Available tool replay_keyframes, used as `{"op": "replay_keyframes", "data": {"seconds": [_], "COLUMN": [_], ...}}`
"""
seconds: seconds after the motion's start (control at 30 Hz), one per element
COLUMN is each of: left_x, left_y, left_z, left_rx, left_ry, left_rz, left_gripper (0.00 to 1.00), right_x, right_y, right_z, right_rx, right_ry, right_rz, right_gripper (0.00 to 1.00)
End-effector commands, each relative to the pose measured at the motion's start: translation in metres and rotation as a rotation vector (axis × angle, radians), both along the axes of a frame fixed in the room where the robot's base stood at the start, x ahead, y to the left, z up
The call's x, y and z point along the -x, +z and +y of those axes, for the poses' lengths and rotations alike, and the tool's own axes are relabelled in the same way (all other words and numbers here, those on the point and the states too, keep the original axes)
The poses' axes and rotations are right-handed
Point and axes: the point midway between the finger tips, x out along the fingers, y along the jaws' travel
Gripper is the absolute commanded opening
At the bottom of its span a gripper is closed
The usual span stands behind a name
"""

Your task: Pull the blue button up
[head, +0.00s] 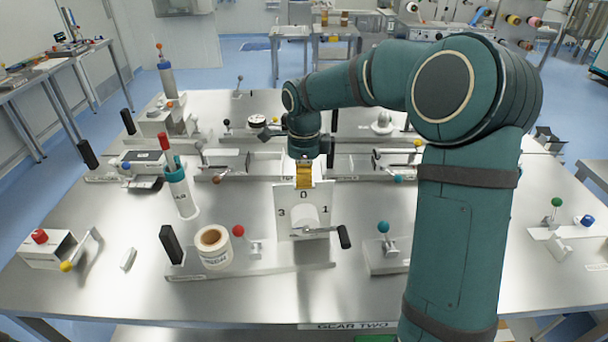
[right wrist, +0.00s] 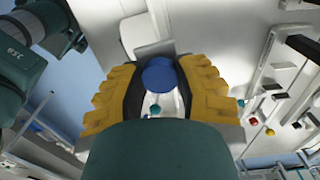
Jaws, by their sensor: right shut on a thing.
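My right gripper (head: 304,176), with yellow fingers, points down behind the white dial plate (head: 287,212) marked 0, 1 and 3, at the middle of the table. In the right wrist view the blue button (right wrist: 158,76), a round blue cap, sits between the two yellow fingers of my right gripper (right wrist: 159,88). The fingers are closed on it from both sides. In the head view the gripper and plate hide this button. My left gripper is in neither view.
A black-handled crank (head: 344,237) sticks out in front of the dial. A white label roll (head: 213,246), a red knob (head: 238,230) and a teal knob (head: 383,227) stand nearby.

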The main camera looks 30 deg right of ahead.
Motion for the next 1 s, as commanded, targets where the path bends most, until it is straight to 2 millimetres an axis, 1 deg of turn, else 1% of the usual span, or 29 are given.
{"op": "replay_keyframes", "data": {"seconds": [0.7, 0.73, 0.77, 0.8, 0.87, 0.9, 1.0], "left_x": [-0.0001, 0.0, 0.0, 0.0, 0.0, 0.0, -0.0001], "left_y": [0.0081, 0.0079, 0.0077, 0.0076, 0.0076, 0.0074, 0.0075], "left_z": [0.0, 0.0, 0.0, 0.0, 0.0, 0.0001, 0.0], "left_rx": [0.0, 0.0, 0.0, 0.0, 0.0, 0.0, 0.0], "left_ry": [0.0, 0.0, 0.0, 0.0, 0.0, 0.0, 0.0], "left_rz": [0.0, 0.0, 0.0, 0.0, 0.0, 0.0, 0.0], "left_gripper": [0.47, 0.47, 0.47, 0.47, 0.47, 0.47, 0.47], "right_x": [-0.0001, -0.0001, -0.0001, -0.0001, -0.0001, -0.0002, -0.0002], "right_y": [0.0108, 0.0105, 0.0103, 0.0102, 0.0101, 0.0101, 0.01], "right_z": [-0.0002, -0.0002, -0.0002, -0.0002, -0.0002, -0.0001, -0.0001], "right_rx": [0.0, 0.0, 0.0, 0.0, 0.001, 0.001, 0.001], "right_ry": [0.0, 0.0, 0.0, 0.0, 0.0, 0.0, 0.0], "right_rz": [-0.001, -0.001, -0.001, -0.001, -0.001, -0.001, -0.001], "right_gripper": [0.0, 0.41, 0.51, 0.65, 0.86, 1.0, 1.0]}}
